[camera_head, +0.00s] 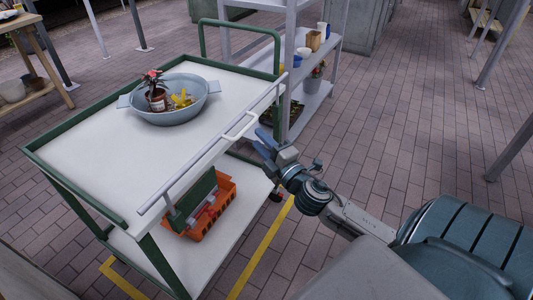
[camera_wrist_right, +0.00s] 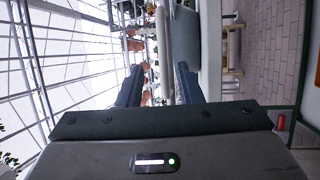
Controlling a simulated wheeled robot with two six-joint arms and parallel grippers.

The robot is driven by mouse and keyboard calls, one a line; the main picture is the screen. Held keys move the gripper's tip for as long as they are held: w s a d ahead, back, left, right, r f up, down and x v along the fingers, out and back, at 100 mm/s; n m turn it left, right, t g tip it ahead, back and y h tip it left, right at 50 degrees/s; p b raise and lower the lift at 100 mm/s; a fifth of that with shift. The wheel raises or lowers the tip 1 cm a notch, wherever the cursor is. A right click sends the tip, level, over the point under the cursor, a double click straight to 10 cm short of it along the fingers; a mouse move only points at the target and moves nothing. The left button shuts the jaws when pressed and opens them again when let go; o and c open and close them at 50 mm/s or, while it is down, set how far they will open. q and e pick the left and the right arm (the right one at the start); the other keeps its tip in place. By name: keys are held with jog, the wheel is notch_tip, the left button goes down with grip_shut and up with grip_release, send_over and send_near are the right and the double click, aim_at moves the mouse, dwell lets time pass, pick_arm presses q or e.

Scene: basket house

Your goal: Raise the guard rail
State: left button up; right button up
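The guard rail (camera_head: 190,171) is a grey bar along the near long side of a green-framed cart, at about the height of its white top. A white looped handle (camera_head: 240,126) sticks out from the rail toward me. My right gripper (camera_head: 264,141) is open in the head view, just right of and below the handle, and looks apart from it. In the right wrist view its two fingers (camera_wrist_right: 158,85) are spread with nothing held. A pale bar (camera_wrist_right: 163,40) shows beyond and between them; I cannot tell whether it is rail or handle. My left gripper is not in view.
The cart top (camera_head: 105,130) carries a grey-blue basin (camera_head: 180,117) with a potted plant and yellow items. An orange crate (camera_head: 218,203) sits on the lower shelf. A grey shelf rack (camera_head: 320,65) stands behind the cart. Brick floor to the right is clear.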

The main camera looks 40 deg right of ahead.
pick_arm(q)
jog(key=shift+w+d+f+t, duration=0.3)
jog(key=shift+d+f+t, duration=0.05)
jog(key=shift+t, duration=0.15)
pick_arm(e)
jog(key=shift+s+f, duration=0.15)
jog(key=shift+s, duration=0.75)
